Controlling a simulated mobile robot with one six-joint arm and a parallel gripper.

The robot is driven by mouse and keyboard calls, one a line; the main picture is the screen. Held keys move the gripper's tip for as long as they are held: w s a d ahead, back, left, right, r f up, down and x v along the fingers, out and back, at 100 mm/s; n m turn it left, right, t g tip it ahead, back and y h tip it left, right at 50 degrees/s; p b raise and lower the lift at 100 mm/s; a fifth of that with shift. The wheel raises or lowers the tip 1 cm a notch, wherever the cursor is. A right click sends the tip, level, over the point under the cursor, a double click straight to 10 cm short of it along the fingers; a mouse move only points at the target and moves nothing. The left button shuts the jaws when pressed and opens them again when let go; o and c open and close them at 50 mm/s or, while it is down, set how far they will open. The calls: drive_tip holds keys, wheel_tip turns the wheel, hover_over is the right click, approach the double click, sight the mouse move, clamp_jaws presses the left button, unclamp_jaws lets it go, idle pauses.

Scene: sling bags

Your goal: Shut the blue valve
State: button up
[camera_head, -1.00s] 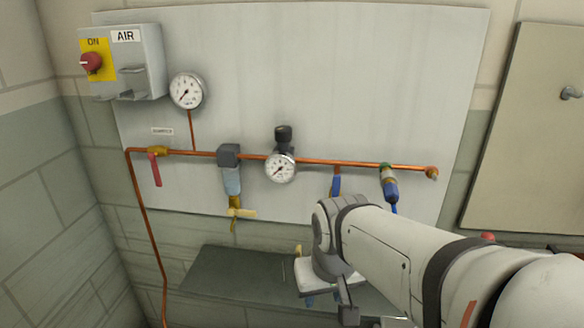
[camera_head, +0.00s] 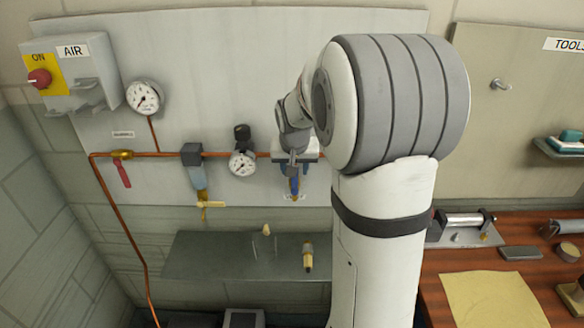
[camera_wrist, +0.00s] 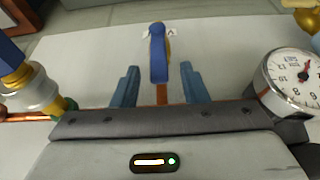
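The blue valve handle (camera_head: 294,186) hangs down below the copper pipe, right of the lower gauge. In the wrist view the blue handle (camera_wrist: 158,55) points away from me, in line with its short copper stub (camera_wrist: 162,94). My gripper (camera_wrist: 160,86) is open. Its two blue-grey fingers stand one on each side of the handle's line, with a clear gap to both. In the head view my gripper (camera_head: 293,172) is at the pipe and hides the handle's upper part.
The copper pipe (camera_head: 165,154) carries a red-handled valve (camera_head: 123,175), a filter (camera_head: 195,168) and a pressure gauge (camera_head: 242,163). In the wrist view the gauge (camera_wrist: 296,80) is close on the right and a blue-ended fitting (camera_wrist: 14,52) on the left. A grey shelf (camera_head: 215,262) is below.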

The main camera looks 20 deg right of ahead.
sight(295, 181)
drive_tip(key=shift+x, duration=1.2)
clamp_jaws()
